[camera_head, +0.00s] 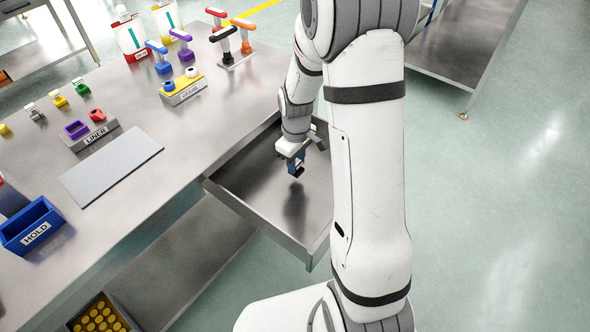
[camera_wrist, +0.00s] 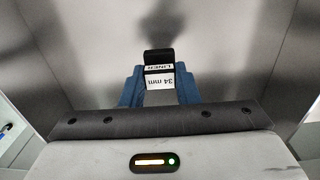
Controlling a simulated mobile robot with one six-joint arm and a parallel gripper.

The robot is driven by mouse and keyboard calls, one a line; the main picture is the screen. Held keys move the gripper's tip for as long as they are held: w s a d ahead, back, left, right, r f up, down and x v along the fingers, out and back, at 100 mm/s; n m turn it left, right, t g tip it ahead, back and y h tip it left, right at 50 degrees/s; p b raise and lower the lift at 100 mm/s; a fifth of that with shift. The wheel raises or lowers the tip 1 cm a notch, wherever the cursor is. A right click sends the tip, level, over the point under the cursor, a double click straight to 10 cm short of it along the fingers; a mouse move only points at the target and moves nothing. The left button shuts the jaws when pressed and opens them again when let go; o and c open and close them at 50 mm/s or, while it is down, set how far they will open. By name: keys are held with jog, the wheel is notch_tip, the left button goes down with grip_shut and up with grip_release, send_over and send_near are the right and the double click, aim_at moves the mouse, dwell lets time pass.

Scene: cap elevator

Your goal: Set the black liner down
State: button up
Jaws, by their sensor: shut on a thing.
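My gripper (camera_head: 295,163) is over the open metal drawer (camera_head: 257,228), pointing down. It is shut on the black liner (camera_head: 298,174). In the wrist view the black liner (camera_wrist: 158,56) sits between the blue fingertips of my gripper (camera_wrist: 160,88). A white label on it reads LINER and 24 mm, upside down. A dark shadow lies on the drawer floor below, and the liner appears to be above the floor. The drawer floor under it looks empty.
On the bench left of the drawer are a grey LINER holder (camera_head: 92,137) with purple and red pieces, a bare grey plate (camera_head: 111,166), a blue HOLD bin (camera_head: 33,226) and a yellow-topped holder (camera_head: 183,90). Several coloured tools stand at the back. Raised walls edge the drawer.

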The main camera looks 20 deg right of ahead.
jog(key=shift+f, duration=1.6)
jog(key=shift+f, duration=0.1)
jog(key=shift+f+b, duration=0.15)
jog(key=shift+b, duration=0.2)
jog(key=o, duration=0.9)
jog(key=shift+o, duration=0.2)
